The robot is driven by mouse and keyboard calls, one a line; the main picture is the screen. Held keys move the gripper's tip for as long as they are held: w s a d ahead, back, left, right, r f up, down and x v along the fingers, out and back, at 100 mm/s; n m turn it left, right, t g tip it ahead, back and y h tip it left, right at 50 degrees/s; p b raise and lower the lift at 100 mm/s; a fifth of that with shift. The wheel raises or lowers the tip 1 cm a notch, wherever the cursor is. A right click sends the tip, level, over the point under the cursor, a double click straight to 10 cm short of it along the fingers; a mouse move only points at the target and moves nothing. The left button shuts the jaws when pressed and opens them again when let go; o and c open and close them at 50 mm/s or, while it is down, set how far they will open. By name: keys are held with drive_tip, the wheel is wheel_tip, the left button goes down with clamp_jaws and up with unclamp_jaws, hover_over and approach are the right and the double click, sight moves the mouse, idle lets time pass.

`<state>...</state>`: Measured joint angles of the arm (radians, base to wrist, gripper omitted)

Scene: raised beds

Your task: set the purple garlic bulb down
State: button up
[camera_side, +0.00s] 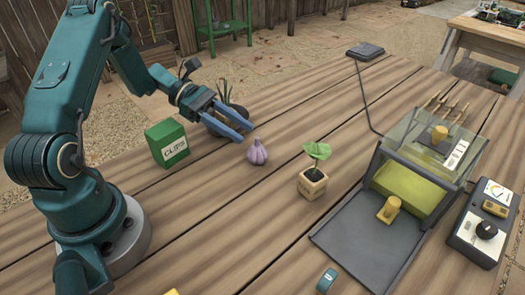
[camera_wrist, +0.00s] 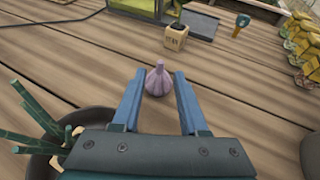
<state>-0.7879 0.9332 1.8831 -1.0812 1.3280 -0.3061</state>
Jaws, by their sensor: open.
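The purple garlic bulb (camera_side: 257,153) stands upright on the wooden table, between the green box and the potted seedling. In the wrist view the garlic bulb (camera_wrist: 159,80) shows just beyond and between my fingertips. My gripper (camera_side: 248,132) is open, with nothing between its blue fingers, and sits up and to the left of the bulb in the side view. In the wrist view my gripper (camera_wrist: 158,76) has its two fingers spread apart. The bulb appears clear of both fingers.
A green box (camera_side: 167,143) stands left of the bulb. A dark pot (camera_wrist: 45,150) with green stalks is close beside my gripper. A seedling in a small cube pot (camera_side: 313,180) stands to the right. A clear-lidded device (camera_side: 420,165) and a meter box (camera_side: 484,225) are farther right.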

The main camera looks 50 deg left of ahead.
drive_tip(key=v, duration=0.3)
drive_tip(key=shift+s+r, duration=0.1)
drive_tip(key=shift+r, duration=0.15)
drive_tip(key=s+d+r+m+y, duration=0.4)
drive_tip(key=s+m+y, duration=0.2)
drive_tip(key=m, duration=0.5)
drive_tip(key=s+d+r+m+y, duration=0.5)
drive_tip(key=s+m, duration=0.3)
drive_tip(key=m, duration=0.3)
drive_tip(key=shift+r+y, duration=0.2)
drive_tip(key=shift+y, duration=0.6)
